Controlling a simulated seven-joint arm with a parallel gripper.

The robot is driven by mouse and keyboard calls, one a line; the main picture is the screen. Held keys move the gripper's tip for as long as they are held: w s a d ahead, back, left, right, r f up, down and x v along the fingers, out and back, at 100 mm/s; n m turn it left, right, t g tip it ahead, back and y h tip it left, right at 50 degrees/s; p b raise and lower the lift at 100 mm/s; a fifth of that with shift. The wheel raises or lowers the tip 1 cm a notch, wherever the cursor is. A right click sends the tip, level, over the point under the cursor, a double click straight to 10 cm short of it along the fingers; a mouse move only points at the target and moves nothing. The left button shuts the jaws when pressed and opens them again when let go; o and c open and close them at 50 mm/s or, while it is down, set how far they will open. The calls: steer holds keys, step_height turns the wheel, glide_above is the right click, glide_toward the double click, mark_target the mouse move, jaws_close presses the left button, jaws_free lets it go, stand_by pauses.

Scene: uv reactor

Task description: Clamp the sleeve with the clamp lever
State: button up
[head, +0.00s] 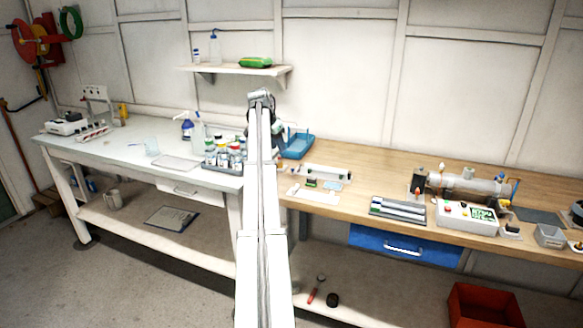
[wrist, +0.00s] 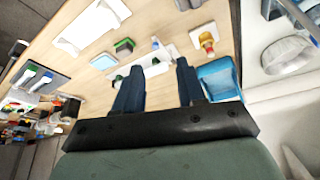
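In the head view a clear horizontal tube, which looks like the sleeve (head: 470,184), lies in a bench unit on the right half of the wooden bench. Small dark and coloured fittings sit at both its ends. I cannot tell which of them is the clamp lever. My gripper (wrist: 159,65) shows two dark blue fingers standing apart with nothing held between them. It is above the bench, well to the left of the tube. In the head view my arm mostly hides it.
A white control box (head: 466,218) stands in front of the tube. A grey tray (head: 398,208) lies left of it. A blue bin (head: 298,143) stands near my gripper; it also shows in the wrist view (wrist: 217,79). Bottles crowd the left table.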

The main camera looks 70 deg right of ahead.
mark_target(292, 168)
steer(key=shift+m, duration=0.3)
steer(key=x, duration=0.4)
steer(key=s+x, duration=0.1)
steer(key=x, duration=0.4)
steer(key=d+x, duration=0.1)
steer(key=x, duration=0.3)
steer(key=shift+s+d+r, duration=0.2)
steer(key=shift+s, duration=0.2)
steer(key=shift+c, duration=0.4)
jaws_close()
